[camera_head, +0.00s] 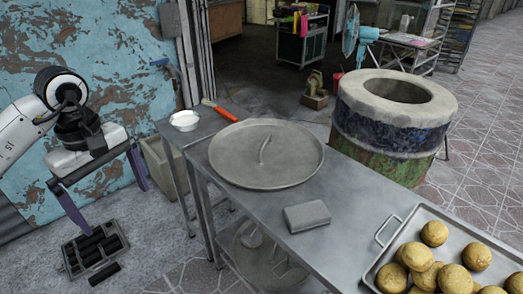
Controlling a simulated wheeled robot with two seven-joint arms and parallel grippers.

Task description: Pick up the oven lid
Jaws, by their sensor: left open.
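The round grey metal oven lid (237,160) lies flat on the steel table, with a thin curved handle (264,149) standing up near its middle. The barrel oven (393,125) stands behind the table to the right, with a pale rim, a dark blue and green body and an uncovered round opening. My left gripper (107,205) is at the left, in front of the blue wall, with its two purple fingers spread apart and nothing between them. It is well to the left of the lid and apart from it. My right gripper is out of view.
A white bowl (185,120) is on the left side table. A black crate (95,248) is on the floor below my left gripper.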

